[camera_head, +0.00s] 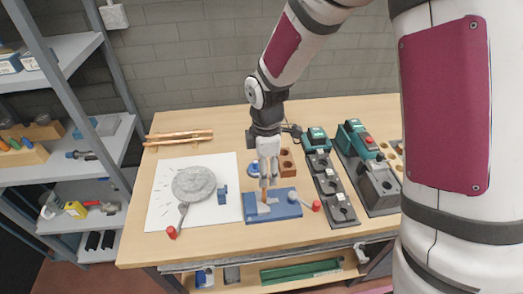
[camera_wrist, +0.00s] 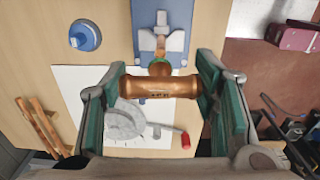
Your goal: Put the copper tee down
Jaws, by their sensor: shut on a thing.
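The copper tee (camera_wrist: 158,88) is held crosswise between the two green-lined fingers of my gripper (camera_wrist: 160,95) in the wrist view. Its short branch points toward the blue fixture in that picture. In the head view my gripper (camera_head: 267,178) points down over the blue fixture (camera_head: 272,208) on the wooden bench. A small copper-coloured patch (camera_head: 264,194) shows below the fingers there. I cannot tell whether the tee touches anything beneath it.
A white sheet (camera_head: 160,208) with a grey disc (camera_head: 194,184) lies left on the bench (camera_head: 335,258). Copper pipes (camera_head: 178,136) lie behind it. A brown block (camera_head: 287,163) and dark grey fixtures (camera_head: 332,188) stand to the right. A red-ended tool (camera_head: 306,207) lies by the blue fixture.

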